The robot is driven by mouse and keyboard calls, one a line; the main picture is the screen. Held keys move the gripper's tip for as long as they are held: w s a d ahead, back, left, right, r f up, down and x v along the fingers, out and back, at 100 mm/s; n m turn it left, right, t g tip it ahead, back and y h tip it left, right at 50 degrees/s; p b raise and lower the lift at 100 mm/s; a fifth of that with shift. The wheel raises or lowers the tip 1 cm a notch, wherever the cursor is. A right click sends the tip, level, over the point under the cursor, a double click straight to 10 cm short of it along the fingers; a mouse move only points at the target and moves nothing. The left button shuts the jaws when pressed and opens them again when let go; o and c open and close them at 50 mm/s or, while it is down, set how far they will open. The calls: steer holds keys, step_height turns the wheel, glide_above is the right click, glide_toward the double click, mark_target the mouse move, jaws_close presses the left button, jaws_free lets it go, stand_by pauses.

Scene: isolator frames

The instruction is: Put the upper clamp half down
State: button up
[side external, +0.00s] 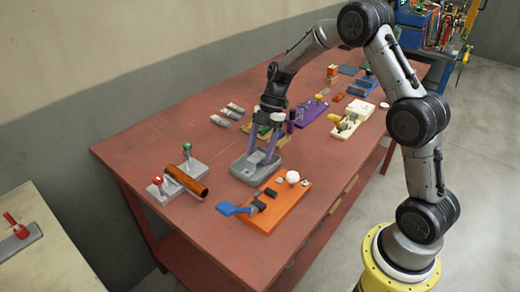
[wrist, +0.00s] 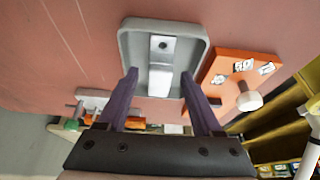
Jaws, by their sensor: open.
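My gripper (side external: 261,154), with two long purple fingers, points down over a grey tray (side external: 236,167). In the wrist view my gripper (wrist: 160,74) is open, its fingertips apart over the tray (wrist: 125,48). A light grey block with a dark hole (wrist: 163,44) lies in the tray, with a paler flat part nearer the fingers. This may be the upper clamp half, but I cannot tell for sure. I see nothing held between the fingers. Whether the fingertips touch the block is unclear.
An orange board (side external: 284,205) with a blue lever and white knob stands close in front of the tray. A grey fixture (side external: 180,180) with red and green knobs and a copper tube is at left. Behind are small grey parts (side external: 219,121) and a purple fixture (side external: 310,112).

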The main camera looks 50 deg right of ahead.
steer(key=v, duration=1.2)
steer(key=s+a+r+m+t+h, duration=0.1)
steer(key=s+a+r+m, duration=0.25)
steer(key=s, duration=0.25)
steer(key=s+a+r+m+t+h, duration=0.1)
steer(key=s+a+r+m+h, duration=0.15)
steer(key=s+r+m, duration=0.3)
steer(key=s+a+f+m+t, duration=0.1)
steer(key=s+m, duration=0.3)
steer(key=s, duration=0.4)
steer(key=s+a+f+m+t, duration=0.2)
steer(key=s+m, duration=0.3)
steer(key=s, duration=0.3)
steer(key=shift+a+f+t+h, duration=0.15)
steer(key=shift+a+t+h, duration=0.15)
steer(key=shift+h, duration=0.15)
